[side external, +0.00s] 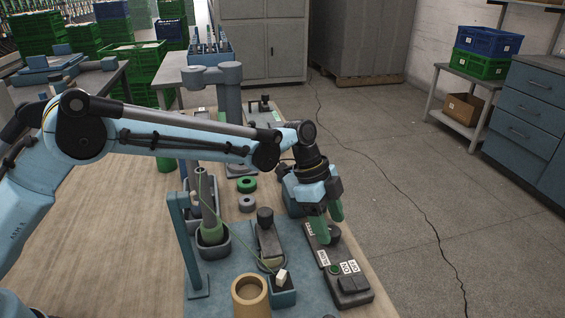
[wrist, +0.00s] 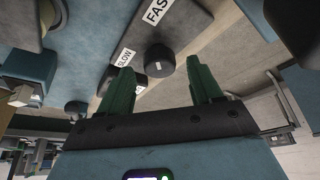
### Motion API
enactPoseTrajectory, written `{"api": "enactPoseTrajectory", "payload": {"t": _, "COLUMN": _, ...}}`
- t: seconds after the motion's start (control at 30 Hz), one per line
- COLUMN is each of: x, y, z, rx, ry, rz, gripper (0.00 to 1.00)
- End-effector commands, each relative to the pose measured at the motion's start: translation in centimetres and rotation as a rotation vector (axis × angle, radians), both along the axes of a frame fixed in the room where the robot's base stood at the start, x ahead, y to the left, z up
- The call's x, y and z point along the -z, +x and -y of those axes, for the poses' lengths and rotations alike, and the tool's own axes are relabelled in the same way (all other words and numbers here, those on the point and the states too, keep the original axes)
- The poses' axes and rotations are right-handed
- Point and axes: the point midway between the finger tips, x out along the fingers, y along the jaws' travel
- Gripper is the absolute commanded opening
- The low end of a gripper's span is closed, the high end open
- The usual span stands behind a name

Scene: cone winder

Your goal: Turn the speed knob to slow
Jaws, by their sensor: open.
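The speed knob (wrist: 160,58) is a dark round knob with a small white mark on its top. It stands on a dark control panel (side external: 350,298), between the finger ends in the wrist view. A SLOW label (wrist: 124,57) and a FAST label (wrist: 155,11) lie beside it. In the side external view the knob (side external: 334,235) is partly hidden by my fingers. My gripper (side external: 329,228) has green fingers and is open. Its fingers reach down on either side of the knob; I cannot tell whether they touch it. The gripper also shows in the wrist view (wrist: 165,72).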

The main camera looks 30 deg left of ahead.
Motion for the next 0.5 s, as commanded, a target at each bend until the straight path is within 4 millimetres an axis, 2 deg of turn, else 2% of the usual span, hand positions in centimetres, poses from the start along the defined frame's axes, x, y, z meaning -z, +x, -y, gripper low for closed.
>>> {"api": "enactPoseTrajectory", "payload": {"t": 0.17, "x": 1.05, "y": -0.02, "z": 0.47, "rx": 0.000, "ry": 0.000, "rz": 0.000, "gripper": 0.64}}
{"api": "enactPoseTrajectory", "payload": {"t": 0.43, "x": 1.17, "y": -0.03, "z": 0.49, "rx": 0.000, "ry": 0.000, "rz": 0.000, "gripper": 0.64}}
{"api": "enactPoseTrajectory", "payload": {"t": 0.47, "x": 1.16, "y": -0.03, "z": 0.49, "rx": 0.000, "ry": 0.000, "rz": 0.000, "gripper": 0.63}}
{"api": "enactPoseTrajectory", "payload": {"t": 0.5, "x": 1.16, "y": -0.03, "z": 0.49, "rx": 0.000, "ry": 0.000, "rz": 0.000, "gripper": 0.57}}
